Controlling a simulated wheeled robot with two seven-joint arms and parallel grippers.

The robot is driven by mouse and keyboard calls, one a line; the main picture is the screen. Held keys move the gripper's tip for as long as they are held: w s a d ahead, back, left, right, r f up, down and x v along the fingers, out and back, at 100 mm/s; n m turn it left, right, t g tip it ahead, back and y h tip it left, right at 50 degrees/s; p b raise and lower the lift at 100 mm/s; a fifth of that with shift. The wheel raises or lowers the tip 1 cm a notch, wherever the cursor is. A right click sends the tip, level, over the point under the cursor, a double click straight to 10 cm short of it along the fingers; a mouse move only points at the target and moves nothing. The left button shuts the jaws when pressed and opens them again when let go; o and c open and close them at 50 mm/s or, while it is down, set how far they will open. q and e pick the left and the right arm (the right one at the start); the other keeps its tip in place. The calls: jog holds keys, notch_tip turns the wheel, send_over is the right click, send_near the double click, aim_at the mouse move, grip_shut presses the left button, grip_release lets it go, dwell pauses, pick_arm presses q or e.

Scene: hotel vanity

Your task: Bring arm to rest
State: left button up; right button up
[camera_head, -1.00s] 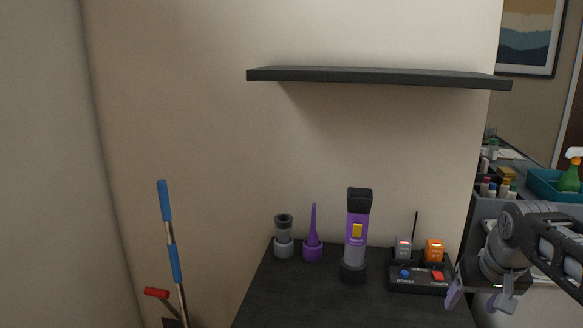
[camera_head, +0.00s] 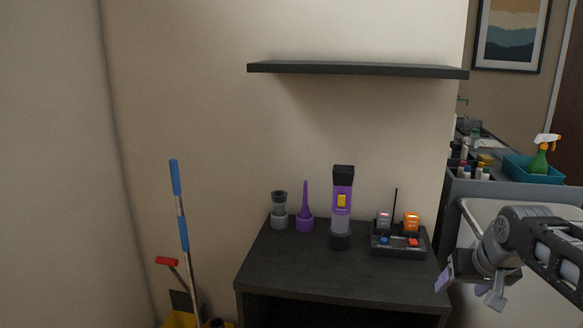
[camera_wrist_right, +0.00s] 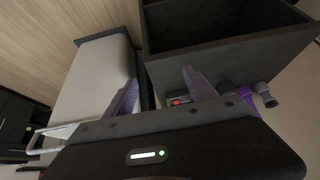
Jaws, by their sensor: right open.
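My right gripper (camera_head: 470,290) is at the right of the head view, beside the right front corner of the dark cabinet (camera_head: 325,277). Its two pale purple fingers are apart with nothing between them. In the right wrist view the fingers of the right gripper (camera_wrist_right: 160,92) are also spread and empty, with the cabinet (camera_wrist_right: 225,55) behind them. My left gripper and arm do not show in either view.
A dark shelf (camera_head: 357,69) hangs above. A blue-handled mop (camera_head: 180,215) leans at left.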

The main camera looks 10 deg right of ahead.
jog(key=w+a+f+t+y, duration=0.2)
jog(key=w+a+f, duration=0.45)
jog(key=f, duration=0.25)
jog(key=s+a+f+y, duration=0.1)
jog(key=a+f, duration=0.4)
jog(key=f, duration=0.3)
jog(key=s+a+f, duration=0.1)
jog(key=a+f, duration=0.4)
jog(key=f, duration=0.2)
jog(key=s+a+f+g+y+p, duration=0.1)
jog(key=s+a+f+g+y, duration=0.15)
jog(key=s+a+f, duration=0.95)
jog(key=s+a+f+g, duration=0.2)
jog(key=s+f, duration=0.2)
jog(key=s, duration=0.3)
jog(key=s+a+f+n+g, duration=0.1)
jog(key=s+a+f+g, duration=0.1)
jog(key=s+f, duration=0.3)
jog(key=s+a, duration=0.1)
jog(key=s, duration=0.2)
jog(key=shift+s+g+p, duration=0.15)
jog(key=shift+g+p, duration=0.2)
